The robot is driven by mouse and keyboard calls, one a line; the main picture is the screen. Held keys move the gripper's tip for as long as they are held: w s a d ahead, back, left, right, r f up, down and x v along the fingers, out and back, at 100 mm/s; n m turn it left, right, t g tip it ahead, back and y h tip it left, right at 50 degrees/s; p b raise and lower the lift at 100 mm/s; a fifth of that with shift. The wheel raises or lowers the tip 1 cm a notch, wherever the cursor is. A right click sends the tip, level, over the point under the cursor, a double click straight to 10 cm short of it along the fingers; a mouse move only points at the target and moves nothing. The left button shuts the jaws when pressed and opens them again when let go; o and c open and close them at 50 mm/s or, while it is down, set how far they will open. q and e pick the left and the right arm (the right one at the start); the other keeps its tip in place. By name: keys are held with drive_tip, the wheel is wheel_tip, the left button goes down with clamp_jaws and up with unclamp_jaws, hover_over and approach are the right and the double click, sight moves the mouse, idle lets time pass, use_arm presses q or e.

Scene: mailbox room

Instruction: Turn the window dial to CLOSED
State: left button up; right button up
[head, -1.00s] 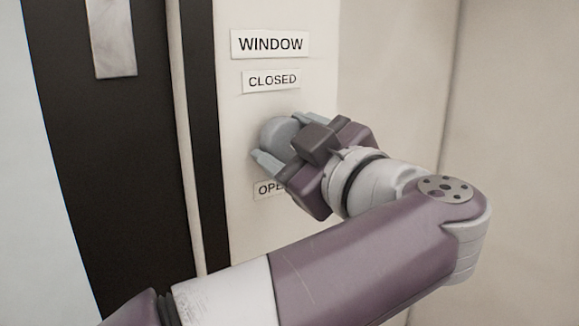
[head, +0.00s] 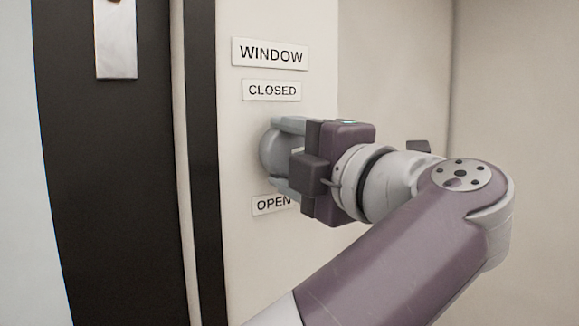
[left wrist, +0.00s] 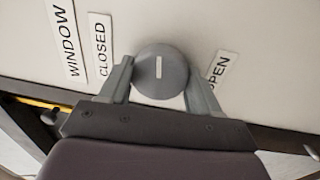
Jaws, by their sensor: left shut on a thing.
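The round grey window dial (head: 268,154) sits on the pale wall panel, between the CLOSED label (head: 271,90) above and the OPEN label (head: 270,204) below. My left gripper (head: 283,154) is shut on the dial, one finger above it and one below. In the left wrist view the dial (left wrist: 160,72) lies between the fingertips. Its short white mark runs across the line between the CLOSED label (left wrist: 100,45) and the OPEN label (left wrist: 216,69), pointing straight at neither. The gripper hides part of the dial in the head view. My right gripper is not in view.
A WINDOW label (head: 270,54) is at the top of the panel. A dark door or frame (head: 105,180) with a metal plate (head: 116,40) stands to the left. Plain wall (head: 395,70) lies to the right, with a corner beyond it.

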use_arm(q)
drive_tip(key=n, duration=0.8)
drive_tip(key=n+g, duration=0.1)
drive_tip(key=n, duration=0.7)
drive_tip(key=shift+w+d+n+g+y+b, duration=0.1)
drive_tip(key=shift+d+n+g+y+b, duration=0.05)
drive_tip(key=shift+n+g+y+b, duration=0.2)
drive_tip(key=shift+n, duration=0.35)
drive_tip(key=o, duration=1.1)
drive_tip(key=shift+c, duration=0.2)
